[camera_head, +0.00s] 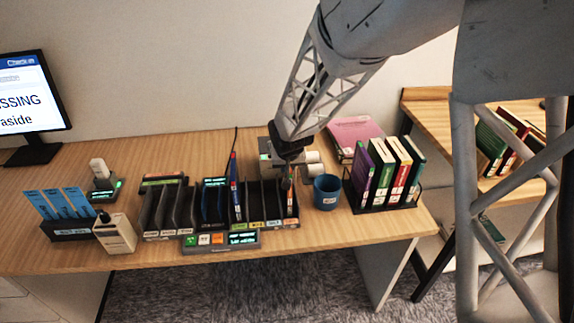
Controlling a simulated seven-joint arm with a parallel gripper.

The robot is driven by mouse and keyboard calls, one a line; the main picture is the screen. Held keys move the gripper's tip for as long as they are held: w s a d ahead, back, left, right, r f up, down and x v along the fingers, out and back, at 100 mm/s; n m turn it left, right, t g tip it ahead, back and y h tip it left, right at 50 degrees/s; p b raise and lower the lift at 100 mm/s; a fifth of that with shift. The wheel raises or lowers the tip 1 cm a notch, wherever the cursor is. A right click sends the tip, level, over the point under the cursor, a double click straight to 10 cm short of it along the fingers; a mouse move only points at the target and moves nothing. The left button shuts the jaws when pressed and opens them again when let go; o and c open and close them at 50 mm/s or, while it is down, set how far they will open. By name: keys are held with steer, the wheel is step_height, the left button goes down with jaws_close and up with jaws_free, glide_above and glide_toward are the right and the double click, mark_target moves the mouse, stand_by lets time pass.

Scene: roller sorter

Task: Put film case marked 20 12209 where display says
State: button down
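My gripper (288,152) points down over the right end of a dark slotted sorter (190,214). A thin case with a reddish edge (290,190) stands upright in the sorter's right end, just below the gripper. Whether the fingers hold it cannot be seen. A blue-and-red thin case (234,185) stands taller in a middle slot. No marking 20 12209 is readable on any case. The monitor (30,105) at left is cut off and shows "SSING" and "aside". A small display with lit green text (243,239) sits at the sorter's front, its text too small to read.
A blue cup (327,190) and a rack of upright books (385,205) stand right of the sorter. A pink book (355,137) lies behind. Blue folders (58,205) and a pale box (115,233) stand at left. Bare desk (375,225) shows at front right.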

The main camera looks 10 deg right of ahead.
steer(key=shift+f, duration=0.45)
steer(key=c, duration=1.1)
jaws_free()
steer(key=shift+o, duration=0.2)
steer(key=shift+r, duration=0.1)
step_height(320, 180, up, 11)
steer(key=shift+r, duration=0.1)
steer(key=w+a+r+n, duration=0.1)
steer(key=a+r, duration=0.3)
steer(key=a, duration=0.5)
steer(key=w+a+r, duration=0.4)
steer(key=a+r, duration=0.1)
steer(key=a, duration=0.5)
steer(key=shift+w+a+r+n+y, duration=0.2)
steer(key=shift+w+a+n+y, duration=0.1)
steer(key=shift+n, duration=0.1)
steer(key=shift+s+d, duration=0.1)
